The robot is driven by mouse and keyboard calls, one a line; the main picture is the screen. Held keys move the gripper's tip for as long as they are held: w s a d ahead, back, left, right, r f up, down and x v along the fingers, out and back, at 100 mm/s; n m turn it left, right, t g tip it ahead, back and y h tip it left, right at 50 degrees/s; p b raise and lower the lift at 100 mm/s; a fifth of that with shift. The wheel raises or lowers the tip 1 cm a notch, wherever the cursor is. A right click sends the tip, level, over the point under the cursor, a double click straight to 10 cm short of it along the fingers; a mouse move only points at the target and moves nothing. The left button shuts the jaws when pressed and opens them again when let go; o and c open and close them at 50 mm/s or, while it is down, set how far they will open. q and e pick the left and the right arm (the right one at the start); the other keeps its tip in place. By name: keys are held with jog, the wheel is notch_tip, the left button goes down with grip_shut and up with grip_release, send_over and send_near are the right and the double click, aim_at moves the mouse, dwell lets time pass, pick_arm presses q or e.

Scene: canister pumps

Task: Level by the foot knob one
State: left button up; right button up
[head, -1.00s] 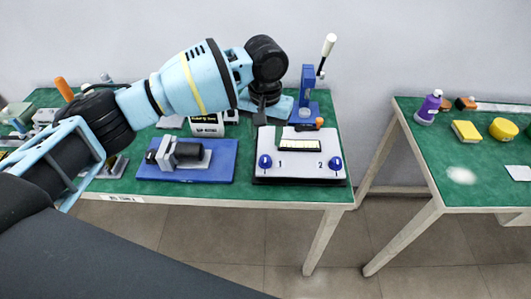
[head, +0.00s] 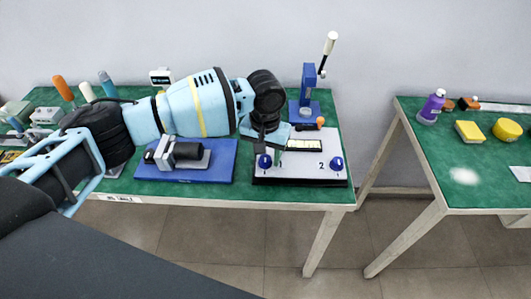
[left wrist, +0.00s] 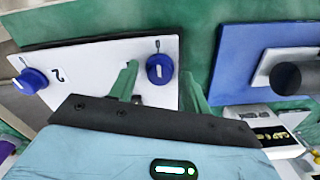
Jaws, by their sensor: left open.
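The white plate (head: 300,173) with a dark base lies on the green table, with blue knob one (head: 265,162) at its front left and blue knob two (head: 337,163) at its front right. A level window (head: 304,145) lies behind them, partly covered by my gripper. My left gripper (head: 270,149) is open and empty, just above and behind knob one. In the left wrist view, knob one (left wrist: 160,69) shows between the two greenish fingertips (left wrist: 161,74); contact cannot be told. Knob two (left wrist: 34,80) is at the left there. My right gripper is not in view.
A blue board (head: 210,174) with a dark cylinder on a grey block (head: 186,151) lies left of the plate. A blue press with a white-tipped lever (head: 307,90) stands behind. A second table (head: 480,180) with a purple bottle (head: 431,106) and sponge is at the right, across a gap.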

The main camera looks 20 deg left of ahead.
pick_arm(q)
jog(key=c, duration=1)
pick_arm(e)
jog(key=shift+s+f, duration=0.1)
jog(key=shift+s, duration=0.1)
